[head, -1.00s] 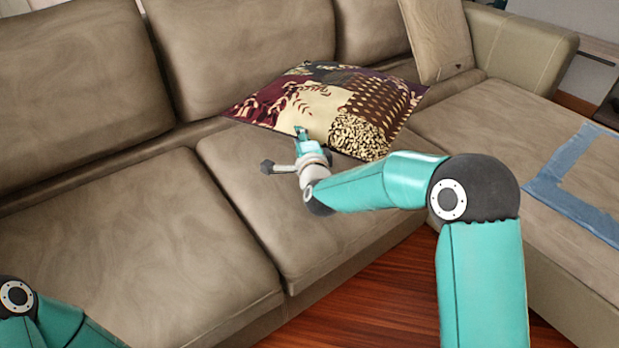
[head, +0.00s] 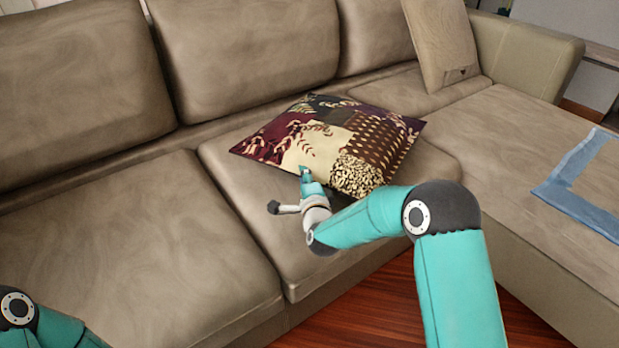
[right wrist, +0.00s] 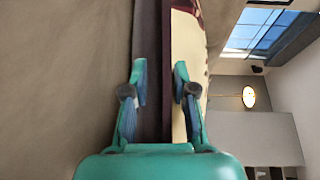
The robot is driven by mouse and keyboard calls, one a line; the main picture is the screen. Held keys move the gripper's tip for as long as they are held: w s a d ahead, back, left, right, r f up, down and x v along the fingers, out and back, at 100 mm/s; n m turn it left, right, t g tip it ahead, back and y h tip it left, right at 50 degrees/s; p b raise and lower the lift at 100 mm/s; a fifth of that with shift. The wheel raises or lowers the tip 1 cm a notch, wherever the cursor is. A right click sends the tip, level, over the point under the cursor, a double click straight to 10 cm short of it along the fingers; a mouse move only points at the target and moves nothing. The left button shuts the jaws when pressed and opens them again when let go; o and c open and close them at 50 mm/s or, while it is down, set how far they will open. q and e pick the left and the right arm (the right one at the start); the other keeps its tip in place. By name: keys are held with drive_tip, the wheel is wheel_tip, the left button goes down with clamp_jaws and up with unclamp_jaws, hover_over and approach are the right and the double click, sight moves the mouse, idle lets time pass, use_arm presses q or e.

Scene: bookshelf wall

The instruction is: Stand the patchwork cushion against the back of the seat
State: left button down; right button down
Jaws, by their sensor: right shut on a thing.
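The patchwork cushion (head: 335,140), in maroon, cream, brown and black patches, lies nearly flat on the seat (head: 270,225) of the brown sofa. A strip of bare seat shows between it and the seat back (head: 245,50). My right gripper (head: 305,172) is at the cushion's near edge, shut on it. In the right wrist view the two fingers (right wrist: 160,85) stand on either side of the cushion's edge (right wrist: 183,75). Of my left arm only a part shows at the lower left of the head view; its gripper is out of the picture.
A plain beige cushion (head: 440,45) leans in the sofa's corner at the back right. A blue cloth (head: 585,185) lies on the chaise part at the right. The left seat (head: 130,250) is clear. Wooden floor (head: 355,300) shows in front of the sofa.

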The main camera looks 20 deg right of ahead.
drive_tip(key=c, duration=0.9)
unclamp_jaws()
drive_tip(key=shift+f, duration=0.2)
drive_tip(key=shift+s, duration=0.15)
drive_tip(key=s, duration=0.4)
drive_tip(key=s+r+p, duration=0.1)
drive_tip(key=s, duration=0.2)
drive_tip(key=s+a+p, duration=0.1)
drive_tip(key=s, duration=0.3)
drive_tip(key=shift+s+r, duration=0.15)
drive_tip(key=shift+s, duration=0.2)
drive_tip(key=shift+d, duration=0.1)
drive_tip(key=shift+s, duration=0.1)
